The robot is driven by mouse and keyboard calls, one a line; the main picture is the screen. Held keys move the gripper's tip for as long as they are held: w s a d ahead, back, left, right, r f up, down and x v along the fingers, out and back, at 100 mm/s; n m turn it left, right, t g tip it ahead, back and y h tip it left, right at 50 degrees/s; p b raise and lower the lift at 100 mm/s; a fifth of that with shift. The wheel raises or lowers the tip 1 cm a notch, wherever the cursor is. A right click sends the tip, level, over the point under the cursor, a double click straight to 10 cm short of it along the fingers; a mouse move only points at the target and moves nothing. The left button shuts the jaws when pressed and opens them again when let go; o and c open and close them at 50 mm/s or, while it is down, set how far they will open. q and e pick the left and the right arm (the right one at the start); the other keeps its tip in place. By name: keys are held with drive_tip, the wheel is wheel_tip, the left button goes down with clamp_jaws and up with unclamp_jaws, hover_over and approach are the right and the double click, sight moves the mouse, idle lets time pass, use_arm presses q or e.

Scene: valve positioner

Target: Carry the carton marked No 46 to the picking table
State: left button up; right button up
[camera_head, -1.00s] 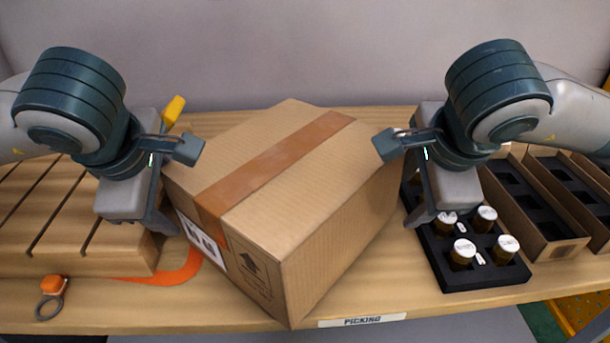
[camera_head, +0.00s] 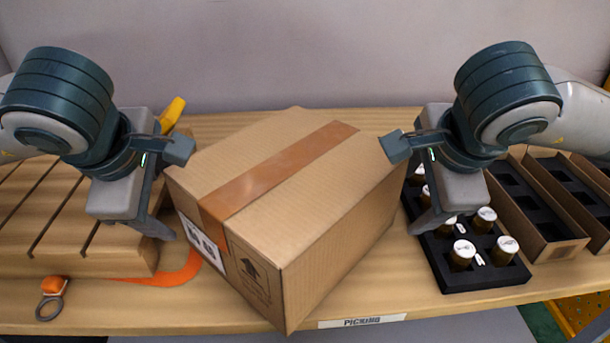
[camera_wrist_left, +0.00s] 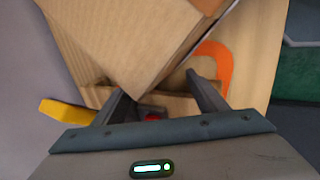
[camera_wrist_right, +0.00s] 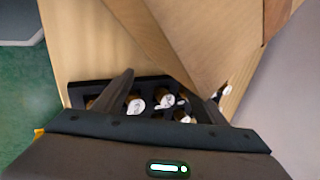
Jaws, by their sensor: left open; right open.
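The brown carton (camera_head: 300,210), taped along its top, sits askew on the wooden picking table (camera_head: 130,318), whose front edge has a "PICKING" label (camera_head: 362,321). A white label on its left side is too small to read. The carton also shows in the left wrist view (camera_wrist_left: 135,40) and the right wrist view (camera_wrist_right: 190,40). My left gripper (camera_head: 170,190) is open beside the carton's left side, with a gap. My right gripper (camera_head: 408,185) is open beside its right side, apart from it. Neither holds anything.
A black tray (camera_head: 490,278) with several white-capped bottles lies right of the carton, under my right gripper. Open boxes with black inserts (camera_head: 555,250) stand further right. A slatted wooden block (camera_head: 80,262) and an orange-tagged ring (camera_head: 52,292) are at left. A wall closes the back.

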use_arm(q)
drive_tip(key=v, duration=1.2)
use_arm(e)
drive_tip(key=v, duration=1.2)
idle(0.4)
use_arm(q)
wheel_tip(320, 180, up, 13)
drive_tip(key=p, duration=0.8)
drive_tip(key=shift+p, duration=0.3)
use_arm(e)
wheel_tip(320, 180, up, 9)
drive_tip(key=shift+f, duration=0.2)
use_arm(q)
wheel_tip(320, 180, up, 8)
drive_tip(key=p, duration=0.8)
use_arm(e)
wheel_tip(320, 180, up, 13)
use_arm(q)
drive_tip(key=shift+r, duration=0.1)
